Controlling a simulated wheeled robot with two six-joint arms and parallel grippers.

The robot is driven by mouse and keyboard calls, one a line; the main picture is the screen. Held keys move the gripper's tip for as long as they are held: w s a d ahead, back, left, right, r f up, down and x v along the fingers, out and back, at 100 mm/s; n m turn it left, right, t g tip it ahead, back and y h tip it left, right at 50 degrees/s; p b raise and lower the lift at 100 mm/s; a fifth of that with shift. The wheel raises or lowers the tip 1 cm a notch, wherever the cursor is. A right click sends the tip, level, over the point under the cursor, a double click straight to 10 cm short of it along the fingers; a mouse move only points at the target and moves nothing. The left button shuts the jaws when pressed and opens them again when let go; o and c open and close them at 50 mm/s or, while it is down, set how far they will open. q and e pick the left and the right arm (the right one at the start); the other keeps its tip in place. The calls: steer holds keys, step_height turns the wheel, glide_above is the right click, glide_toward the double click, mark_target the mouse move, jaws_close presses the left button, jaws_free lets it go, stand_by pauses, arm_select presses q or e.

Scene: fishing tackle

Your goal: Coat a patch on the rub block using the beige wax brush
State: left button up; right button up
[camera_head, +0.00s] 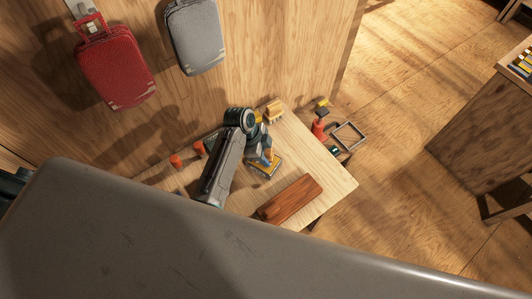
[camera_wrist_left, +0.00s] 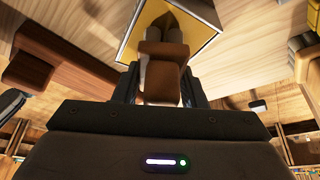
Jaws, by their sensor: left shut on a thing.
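My left gripper (camera_head: 265,153) is above the table, close over a yellow-edged square piece (camera_head: 266,168). In the left wrist view the gripper (camera_wrist_left: 163,92) is shut on a tan-brown handle (camera_wrist_left: 163,72), which I take to be the wax brush. Its lower end is over the square piece (camera_wrist_left: 206,42); I cannot tell whether they touch. The rub block, seen as a reddish-brown wooden block (camera_head: 290,198), lies flat near the front right of the table, to the right of the gripper. My right gripper is out of view.
A yellow toothed piece (camera_head: 274,110) sits at the table's back edge. Orange-red pieces (camera_head: 176,161) stand at the back left. Beyond the right edge are a red-orange bottle (camera_head: 318,129) and a grey frame (camera_head: 349,136). The table (camera_head: 332,180) is bare right of the block.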

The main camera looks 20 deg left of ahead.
mark_target(270, 150)
arm_select(q)
steer(key=shift+f, duration=0.15)
stand_by(0.8)
steer(key=shift+s+f+p, duration=0.1)
steer(key=shift+p, duration=0.2)
stand_by(0.8)
step_height(270, 150, up, 5)
steer(key=p, duration=0.5)
steer(key=shift+r, duration=1.1)
